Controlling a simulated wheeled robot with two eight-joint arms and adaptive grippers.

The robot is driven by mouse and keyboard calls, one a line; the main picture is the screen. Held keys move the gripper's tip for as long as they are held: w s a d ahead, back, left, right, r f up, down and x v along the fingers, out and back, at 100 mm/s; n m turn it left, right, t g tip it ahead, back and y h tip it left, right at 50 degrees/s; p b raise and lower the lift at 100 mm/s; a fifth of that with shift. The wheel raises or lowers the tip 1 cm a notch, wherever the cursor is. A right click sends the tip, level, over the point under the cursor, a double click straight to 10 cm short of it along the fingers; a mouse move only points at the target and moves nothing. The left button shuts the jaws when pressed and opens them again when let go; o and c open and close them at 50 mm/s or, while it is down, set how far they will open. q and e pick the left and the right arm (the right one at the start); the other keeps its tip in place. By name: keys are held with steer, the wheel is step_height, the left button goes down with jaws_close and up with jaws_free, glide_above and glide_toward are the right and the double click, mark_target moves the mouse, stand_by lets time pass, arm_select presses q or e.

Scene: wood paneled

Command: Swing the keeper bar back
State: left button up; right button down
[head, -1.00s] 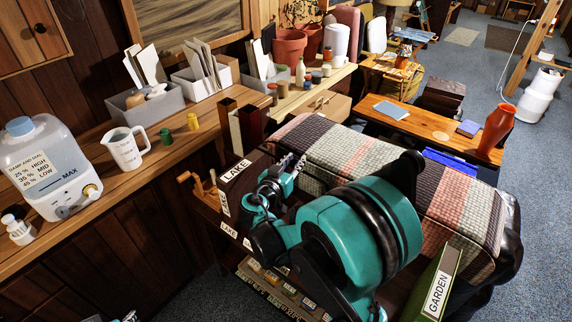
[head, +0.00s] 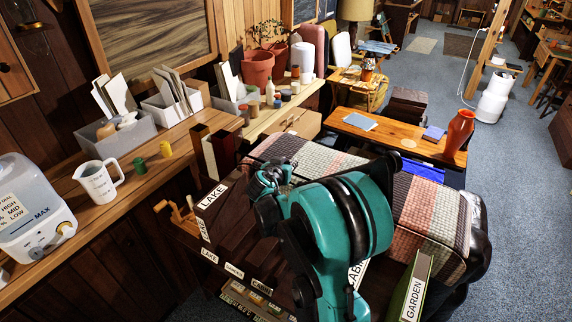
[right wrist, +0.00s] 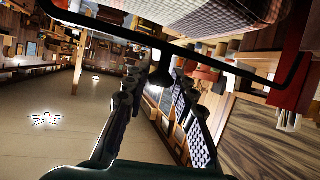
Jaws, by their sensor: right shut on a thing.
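The keeper bar (right wrist: 235,66) appears to be the thin black bar crossing the right wrist view, with bent ends. A dark knob-like piece (right wrist: 161,75) hangs at it between my right fingers. My right gripper (right wrist: 160,80) is shut on this piece; whether both pads touch it is hard to see. In the head view my right gripper (head: 268,178) is at the left end of the patterned cloth, over the dark wooden case labelled LAKE (head: 240,222). My teal arm hides much of the case, and the bar cannot be made out there. My left gripper is out of view.
A patterned cloth (head: 428,205) lies right of my gripper. A green GARDEN binder (head: 413,290) stands at the front right. The left counter holds a measuring jug (head: 98,182) and a humidifier (head: 32,210). Open blue floor (head: 520,240) lies to the right.

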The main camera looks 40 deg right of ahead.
steer(key=shift+w+d+r, duration=0.1)
steer(key=shift+d, duration=0.05)
steer(key=c, duration=1.2)
jaws_free()
steer(key=shift+d, duration=0.2)
steer(key=shift+a, duration=0.2)
steer(key=v, duration=1.1)
steer(key=shift+s+a+r, duration=0.1)
steer(key=shift+s+a, duration=0.1)
steer(key=shift+s, duration=0.05)
